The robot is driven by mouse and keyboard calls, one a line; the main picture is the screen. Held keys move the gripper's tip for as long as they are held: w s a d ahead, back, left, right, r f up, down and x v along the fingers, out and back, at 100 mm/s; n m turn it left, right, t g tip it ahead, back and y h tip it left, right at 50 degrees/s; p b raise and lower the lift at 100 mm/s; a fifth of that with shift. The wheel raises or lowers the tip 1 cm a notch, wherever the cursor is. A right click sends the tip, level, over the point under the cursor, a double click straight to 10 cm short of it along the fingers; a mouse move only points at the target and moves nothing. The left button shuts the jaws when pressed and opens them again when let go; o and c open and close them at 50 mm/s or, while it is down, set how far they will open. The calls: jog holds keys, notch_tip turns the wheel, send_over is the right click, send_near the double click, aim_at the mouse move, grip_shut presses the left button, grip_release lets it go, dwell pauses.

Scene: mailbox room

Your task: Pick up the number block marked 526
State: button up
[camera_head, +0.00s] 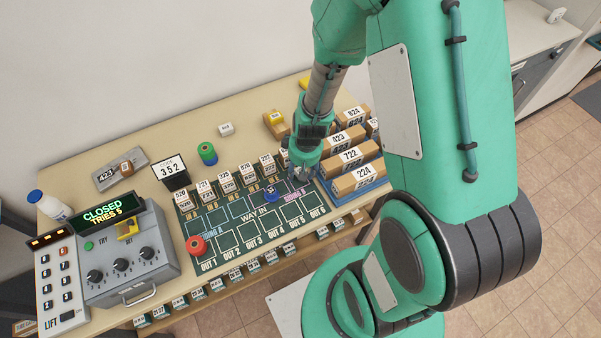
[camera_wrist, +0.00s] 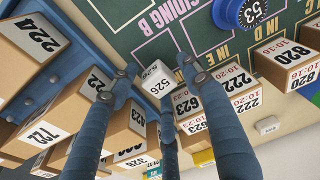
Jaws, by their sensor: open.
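The number block marked 526 (camera_wrist: 153,82) is a small white block, seen in the wrist view between my fingers with its printed faces showing. My gripper (camera_wrist: 155,68) is open. Its fingertips are around the block, and I cannot tell whether any of them touches it. In the head view my gripper (camera_head: 300,172) is down at the right end of the row of upright blocks, close to the green board. I cannot pick out the 526 block in the head view, where the gripper covers that spot.
Boxes marked 722 (camera_head: 352,156) and 224 (camera_head: 357,178) stand in a blue rack just right of my gripper. A blue round piece marked 53 (camera_head: 271,193) lies on the green board (camera_head: 262,226). A grey control box (camera_head: 124,274) stands at the left.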

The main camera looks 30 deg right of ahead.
aim_at(300, 169)
dwell(0.4)
jog(key=c, duration=0.9)
jog(key=shift+o, duration=0.3)
jog(key=shift+r, duration=0.1)
jog(key=shift+r, duration=0.4)
notch_tip(300, 169, up, 3)
jog(key=shift+p, duration=0.6)
jog(key=s, duration=0.5)
jog(key=s+a, duration=0.1)
jog(key=s, duration=0.4)
jog(key=s+a+r, duration=0.1)
jog(key=s, duration=0.5)
